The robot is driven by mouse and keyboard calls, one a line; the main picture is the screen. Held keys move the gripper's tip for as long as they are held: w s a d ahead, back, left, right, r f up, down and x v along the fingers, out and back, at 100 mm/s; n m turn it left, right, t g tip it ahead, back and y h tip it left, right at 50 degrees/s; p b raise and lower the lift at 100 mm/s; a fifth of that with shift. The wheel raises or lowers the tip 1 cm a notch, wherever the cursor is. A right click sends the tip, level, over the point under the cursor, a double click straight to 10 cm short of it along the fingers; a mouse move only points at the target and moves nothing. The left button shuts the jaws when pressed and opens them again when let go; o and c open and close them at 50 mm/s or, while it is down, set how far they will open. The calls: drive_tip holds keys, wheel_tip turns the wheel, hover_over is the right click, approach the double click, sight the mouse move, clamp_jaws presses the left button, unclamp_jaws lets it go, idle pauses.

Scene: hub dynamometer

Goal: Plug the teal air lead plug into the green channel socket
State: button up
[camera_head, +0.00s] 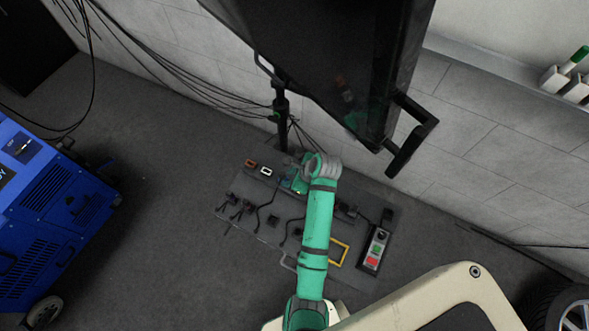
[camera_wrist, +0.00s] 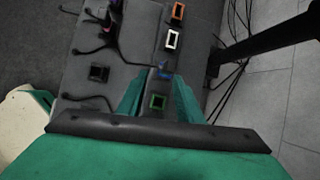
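The green channel socket (camera_wrist: 157,102) is a green-framed square on the dark panel. In the wrist view it shows between the fingers of my gripper (camera_wrist: 158,98), which are apart with nothing visible held between them. In the head view my gripper (camera_head: 300,180) is over the panel's upper part, and the green socket cannot be made out there. Several dark plugs with black leads lie on the panel, including one in the wrist view (camera_wrist: 98,73). I cannot tell which plug is teal.
The orange socket (camera_wrist: 178,11), white socket (camera_wrist: 172,40) and a blue part (camera_wrist: 164,72) line up with the green one. A box with red and green buttons (camera_head: 375,250) and a yellow frame (camera_head: 339,252) are at the panel's right. A blue machine (camera_head: 45,210) stands left.

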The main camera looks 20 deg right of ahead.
sight(285, 174)
drive_tip(key=shift+m+y, duration=0.4)
drive_tip(key=shift+m, duration=0.3)
drive_tip(key=shift+w+a+f, duration=0.15)
drive_tip(key=shift+w+f, duration=1)
drive_tip(key=shift+f, duration=0.25)
drive_tip(key=shift+w+a+f, duration=0.15)
drive_tip(key=shift+w+f, duration=1)
drive_tip(key=shift+f, duration=0.2)
drive_tip(key=shift+a, duration=0.1)
drive_tip(key=shift+c, duration=1.3)
clamp_jaws()
drive_tip(key=shift+r, duration=0.1)
